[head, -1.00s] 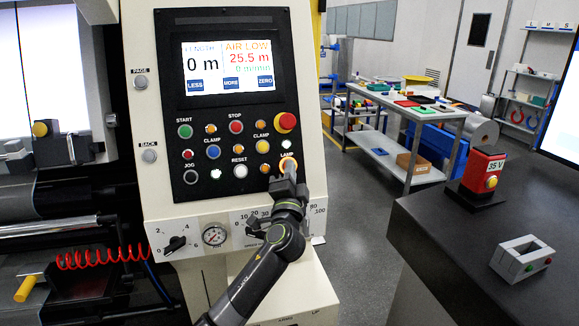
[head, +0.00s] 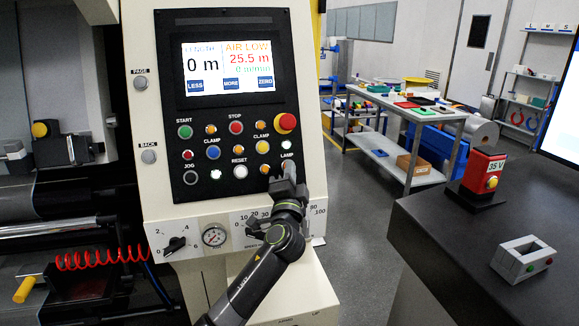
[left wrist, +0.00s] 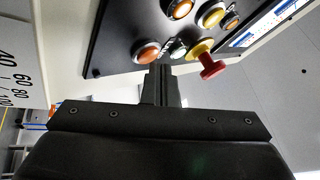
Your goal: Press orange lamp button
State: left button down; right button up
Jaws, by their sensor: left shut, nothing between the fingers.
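The orange lamp button (left wrist: 147,52) has a pale ring and shows just beyond the fingertips in the left wrist view. In the head view it sits under the LAMP label at the lower right of the black control panel (head: 222,195), mostly hidden by my left gripper (head: 288,172). The left gripper, also in the left wrist view (left wrist: 160,72), is shut and empty, its tips at the button's edge. I cannot tell whether they touch it. My right gripper is not in view.
A red mushroom button (head: 285,122) stands out above the lamp button, near a small white light (head: 286,146). Other coloured buttons sit to the left. A dark bench (head: 450,240) with a grey box (head: 523,259) is at right.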

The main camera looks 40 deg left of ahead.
pick_arm(q)
jog(key=shift+d, duration=0.1)
jog(key=s+d+p, duration=0.1)
jog(key=s+d+r+p, duration=0.2)
jog(key=d, duration=0.1)
jog(key=shift+s+r, duration=0.1)
jog(key=shift+s, duration=0.25)
dwell(0.6)
